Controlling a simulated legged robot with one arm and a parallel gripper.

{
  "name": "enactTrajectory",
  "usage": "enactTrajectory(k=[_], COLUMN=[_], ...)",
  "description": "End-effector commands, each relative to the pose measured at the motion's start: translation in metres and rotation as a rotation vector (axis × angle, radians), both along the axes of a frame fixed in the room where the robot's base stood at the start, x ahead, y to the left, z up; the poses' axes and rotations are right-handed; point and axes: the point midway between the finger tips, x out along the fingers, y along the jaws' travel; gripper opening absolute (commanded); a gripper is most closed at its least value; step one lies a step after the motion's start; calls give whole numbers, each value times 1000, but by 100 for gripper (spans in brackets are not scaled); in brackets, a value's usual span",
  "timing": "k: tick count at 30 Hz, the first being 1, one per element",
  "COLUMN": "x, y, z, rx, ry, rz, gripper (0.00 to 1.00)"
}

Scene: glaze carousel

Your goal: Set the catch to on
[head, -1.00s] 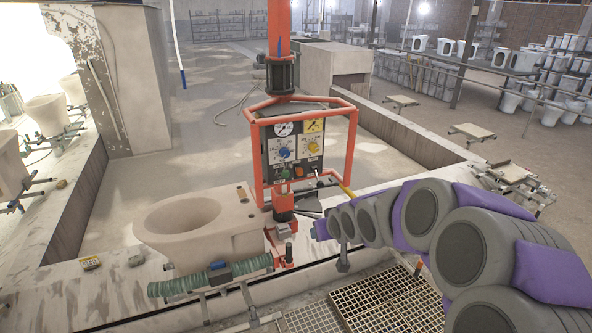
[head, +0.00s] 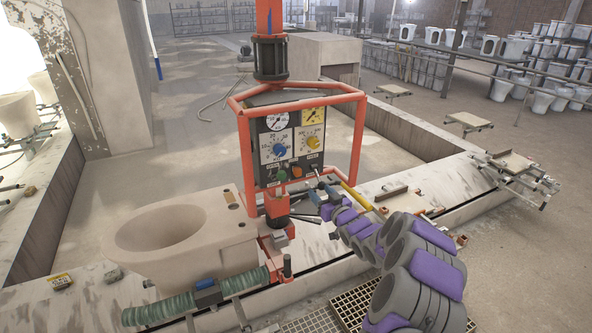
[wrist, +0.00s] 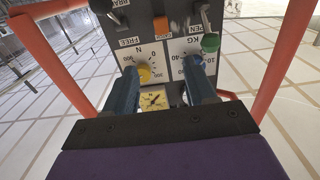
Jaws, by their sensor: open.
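A dark control panel (head: 292,140) hangs in an orange tube frame. In the wrist view the panel is upside down, with the orange switch (wrist: 162,27) and a grey lever (wrist: 204,18) at the top. No part is readably marked as the catch, so I cannot tell which it is or its setting. My gripper (head: 322,191) is open and empty before the panel's lower right; its blue fingers (wrist: 163,80) also show in the wrist view.
The orange frame (head: 362,150) runs close around the panel. A clay toilet bowl (head: 205,250) stands to the left, with a green ribbed hose (head: 170,308) before it. A pale ledge (head: 440,185) runs right. The floor behind is mostly clear.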

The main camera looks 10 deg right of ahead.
Motion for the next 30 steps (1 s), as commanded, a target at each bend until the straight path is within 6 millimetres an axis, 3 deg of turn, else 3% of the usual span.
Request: enactTrajectory(k=[9, 30], x=[31, 106], y=[20, 40], z=[0, -1], rx=[-10, -9], ry=[0, 1], rz=[3, 1], gripper=[55, 55])
